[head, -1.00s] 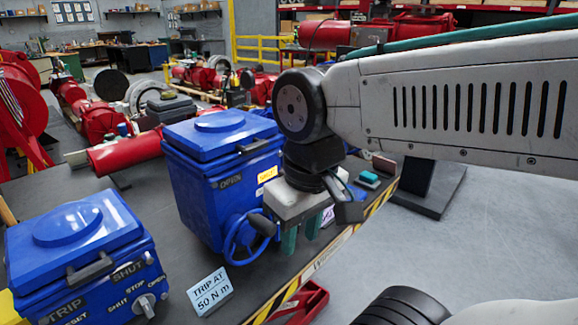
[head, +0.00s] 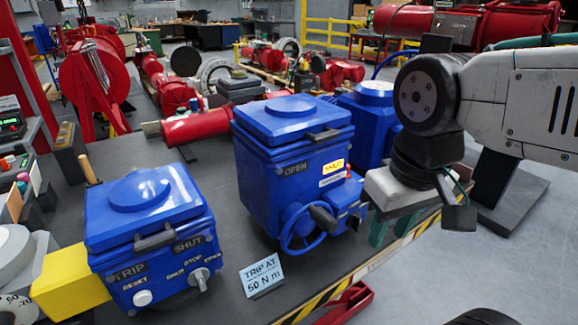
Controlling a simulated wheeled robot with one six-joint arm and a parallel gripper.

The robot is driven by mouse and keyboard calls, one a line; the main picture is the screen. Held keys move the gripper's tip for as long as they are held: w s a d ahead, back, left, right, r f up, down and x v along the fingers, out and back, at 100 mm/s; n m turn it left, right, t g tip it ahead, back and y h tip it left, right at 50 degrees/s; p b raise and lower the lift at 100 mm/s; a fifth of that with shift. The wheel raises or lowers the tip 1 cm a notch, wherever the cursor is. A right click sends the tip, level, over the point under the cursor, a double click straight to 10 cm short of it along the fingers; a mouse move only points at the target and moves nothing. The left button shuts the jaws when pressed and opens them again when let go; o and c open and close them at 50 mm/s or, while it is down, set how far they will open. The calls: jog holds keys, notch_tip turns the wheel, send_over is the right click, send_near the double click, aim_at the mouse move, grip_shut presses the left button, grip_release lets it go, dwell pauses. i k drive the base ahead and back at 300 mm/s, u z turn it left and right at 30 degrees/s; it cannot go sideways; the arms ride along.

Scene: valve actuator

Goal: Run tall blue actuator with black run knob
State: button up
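The tall blue actuator (head: 265,150) stands on the dark bench in the middle of the head view. It has an OPEN label, a yellow tag and a blue handwheel (head: 300,232) low on its front. A black knob or handle (head: 323,216) sticks out beside the wheel; I cannot tell whether it is the run knob. A small blue housing (head: 347,205) sits right of it. My gripper (head: 392,229) points down, right of this housing and apart from the black knob. Its two teal fingers are apart with nothing seen between them.
A lower blue actuator (head: 145,215) with a white button and a grey selector stands at left, with a yellow block (head: 70,283) beside it. A TRIP AT 50 N m card (head: 262,275) stands in front. Another blue unit (head: 365,125) is behind. A red tool (head: 345,305) lies by the striped edge.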

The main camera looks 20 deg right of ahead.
aim_at(354, 222)
jog(key=u, duration=0.35)
jog(key=k, duration=0.8)
jog(key=z, duration=1.55)
